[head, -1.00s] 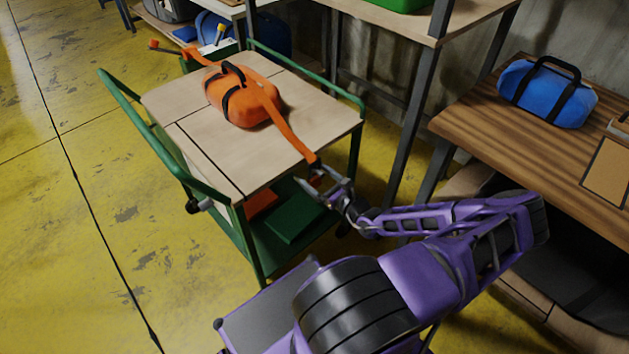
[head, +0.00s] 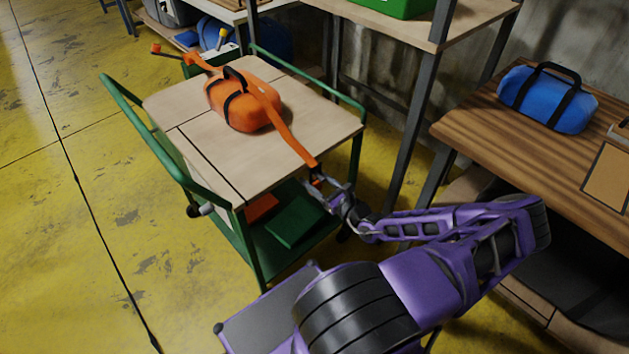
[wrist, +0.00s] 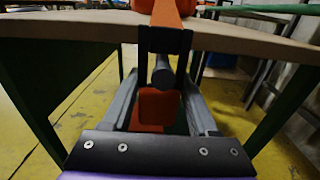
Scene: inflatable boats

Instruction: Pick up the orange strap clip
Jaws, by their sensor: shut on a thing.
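The orange strap clip (wrist: 158,106) hangs below a dark buckle (wrist: 165,41) at the strap's end, just off the cart's near right edge. In the head view the clip (head: 317,183) is small and partly hidden by the fingers. My gripper (head: 322,188) is shut on the clip, its grey fingers on either side of it in the wrist view. The orange strap (head: 283,127) runs from the buckle across the cart top and over an orange bag (head: 232,107) with black bands.
The cart's wooden top (head: 215,155) has green handrails, and a green box (head: 295,228) sits on its lower shelf. A dark shelf post (head: 415,125) stands right of the cart. A wooden bench (head: 475,130) with a blue bag (head: 547,98) is farther right. Yellow floor is clear at left.

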